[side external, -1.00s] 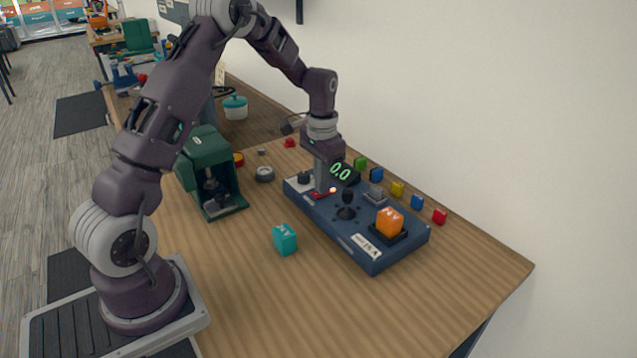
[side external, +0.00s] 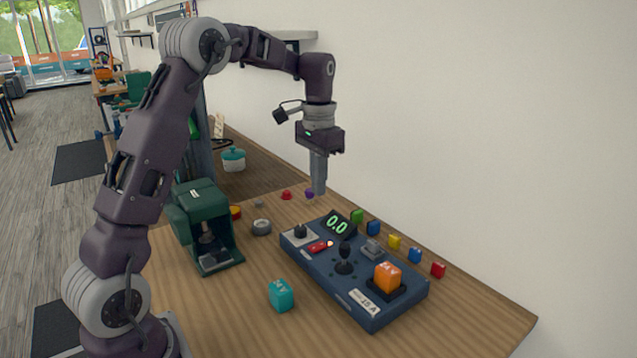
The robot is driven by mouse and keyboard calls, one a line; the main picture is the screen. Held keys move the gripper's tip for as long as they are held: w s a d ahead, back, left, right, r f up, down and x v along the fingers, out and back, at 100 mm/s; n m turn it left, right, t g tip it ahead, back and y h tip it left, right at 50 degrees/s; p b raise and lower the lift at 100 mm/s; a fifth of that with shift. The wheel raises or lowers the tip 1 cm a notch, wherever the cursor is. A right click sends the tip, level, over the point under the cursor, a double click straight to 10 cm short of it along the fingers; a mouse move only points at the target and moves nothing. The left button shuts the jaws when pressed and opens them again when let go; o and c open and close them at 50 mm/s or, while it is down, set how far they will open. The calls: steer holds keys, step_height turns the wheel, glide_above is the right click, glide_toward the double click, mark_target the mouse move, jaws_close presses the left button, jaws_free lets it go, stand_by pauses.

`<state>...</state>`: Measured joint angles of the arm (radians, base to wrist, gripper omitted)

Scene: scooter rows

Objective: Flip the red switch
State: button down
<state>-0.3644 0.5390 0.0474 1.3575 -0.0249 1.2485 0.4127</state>
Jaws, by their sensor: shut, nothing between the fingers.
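The red switch (side external: 318,247) sits on the blue control panel (side external: 345,298), left of the black joystick (side external: 344,259). A small lit spot shows at its right end. I cannot tell which way the switch is set. My gripper (side external: 319,192) is shut and empty, pointing down.
The panel also bears a display reading 0.0 (side external: 338,224), a black knob (side external: 300,231), a grey switch (side external: 372,249) and an orange block (side external: 387,276). Several coloured cubes line the wall side. A green machine (side external: 205,225) and teal cube (side external: 281,295) stand left.

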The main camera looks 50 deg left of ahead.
mark_target(313, 249)
steer(key=shift+s+d, duration=0.1)
steer(key=shift+s, duration=0.6)
step_height(313, 249, down, 14)
stand_by(0.4)
steer(key=shift+s+f, duration=0.2)
steer(key=shift+f, duration=0.15)
